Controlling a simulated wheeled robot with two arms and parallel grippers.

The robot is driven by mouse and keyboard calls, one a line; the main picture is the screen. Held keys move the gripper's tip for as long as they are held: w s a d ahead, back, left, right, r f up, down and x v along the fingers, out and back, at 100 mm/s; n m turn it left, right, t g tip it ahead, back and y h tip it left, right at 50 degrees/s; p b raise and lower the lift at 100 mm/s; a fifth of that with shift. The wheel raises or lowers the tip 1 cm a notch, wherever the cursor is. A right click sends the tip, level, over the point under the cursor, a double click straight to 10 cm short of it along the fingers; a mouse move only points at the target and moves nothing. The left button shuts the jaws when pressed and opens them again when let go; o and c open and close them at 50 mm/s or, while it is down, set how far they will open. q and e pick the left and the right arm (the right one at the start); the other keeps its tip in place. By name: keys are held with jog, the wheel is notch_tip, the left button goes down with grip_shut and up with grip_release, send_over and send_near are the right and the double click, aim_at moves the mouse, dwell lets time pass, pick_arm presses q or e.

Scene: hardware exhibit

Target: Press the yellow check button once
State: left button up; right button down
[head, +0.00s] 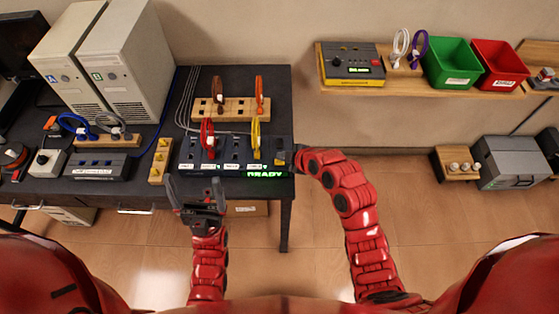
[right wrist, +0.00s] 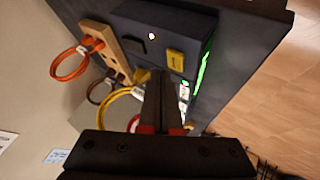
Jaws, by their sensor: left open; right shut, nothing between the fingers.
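The yellow check button (right wrist: 175,60) shows in the right wrist view on the dark test panel (right wrist: 150,22), just beyond my right fingertips (right wrist: 159,78). In the head view, my right gripper (head: 287,156) is at the right end of the panel (head: 190,153), beside a small yellow patch of the button (head: 279,161). The gripper is shut and empty; I cannot tell whether it touches the button. The green display (head: 265,174) on the panel's front reads READY. My left gripper (head: 196,187) is open and empty at the panel's front left.
Red (head: 207,138) and yellow (head: 256,138) cables stand in the panel. A wooden rack (head: 230,115) behind holds brown and orange cables. Computer towers (head: 125,60) stand at the left. A wall shelf (head: 400,84) holds another device and green and red bins.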

aim_at(283, 164)
jog(key=shift+f, duration=0.1)
jog(key=shift+f+b, duration=0.3)
jog(key=shift+b, duration=0.55)
jog(key=shift+f+b, duration=0.45)
jog(key=shift+b, duration=0.2)
dwell(0.6)
jog(key=shift+r, duration=0.8)
jog(key=shift+r, duration=0.1)
jog(key=shift+r+p, duration=0.35)
jog(key=shift+r, duration=2.1)
